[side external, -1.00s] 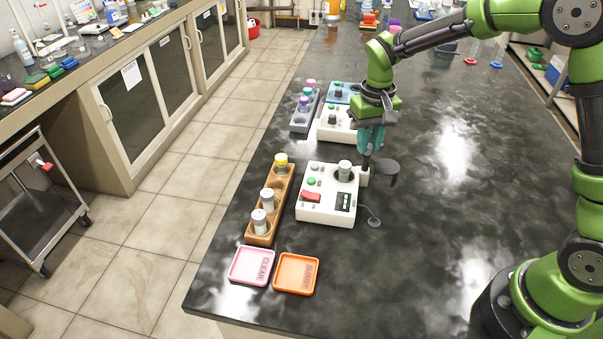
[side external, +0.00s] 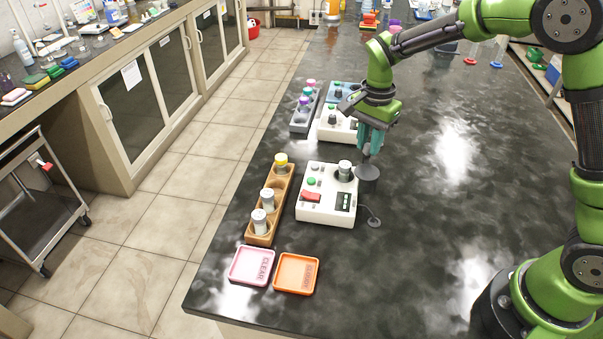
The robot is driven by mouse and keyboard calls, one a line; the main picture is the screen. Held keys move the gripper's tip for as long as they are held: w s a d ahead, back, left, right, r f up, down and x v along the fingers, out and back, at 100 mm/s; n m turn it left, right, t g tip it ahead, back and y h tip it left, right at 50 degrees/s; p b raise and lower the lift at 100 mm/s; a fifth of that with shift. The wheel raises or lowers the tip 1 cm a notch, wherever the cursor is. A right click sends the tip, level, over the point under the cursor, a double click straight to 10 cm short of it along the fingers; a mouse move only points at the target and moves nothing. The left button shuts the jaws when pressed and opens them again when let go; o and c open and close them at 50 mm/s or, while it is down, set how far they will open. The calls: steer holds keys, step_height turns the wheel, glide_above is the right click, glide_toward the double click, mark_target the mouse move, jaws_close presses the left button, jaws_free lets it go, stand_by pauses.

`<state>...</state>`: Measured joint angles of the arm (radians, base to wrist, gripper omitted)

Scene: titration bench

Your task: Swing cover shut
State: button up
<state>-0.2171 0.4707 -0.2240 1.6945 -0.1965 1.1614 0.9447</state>
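The white instrument (side external: 323,207) stands on the dark bench with a red button, a green button and a small display. A grey-capped vial (side external: 345,168) stands upright in its well, uncovered. A round dark cover (side external: 368,174) is at the instrument's back right corner, to the right of the vial and partly over the instrument's edge. My gripper (side external: 366,153) points down just above the cover, its teal fingers close together. I cannot tell whether the fingers touch the cover or have a gap between them. The cover's hinge is hidden.
A wooden rack (side external: 264,228) with several vials, one yellow-capped, stands left of the instrument. A pink tray (side external: 237,278) and an orange tray (side external: 283,287) lie in front. A second white device (side external: 336,134) and a grey rack (side external: 299,125) stand behind.

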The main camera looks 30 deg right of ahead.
steer(key=shift+c, duration=1.3)
steer(key=m, duration=0.5)
steer(key=shift+a, duration=0.1)
steer(key=m, duration=0.7)
steer(key=o, duration=1.4)
steer(key=shift+r, duration=3.5)
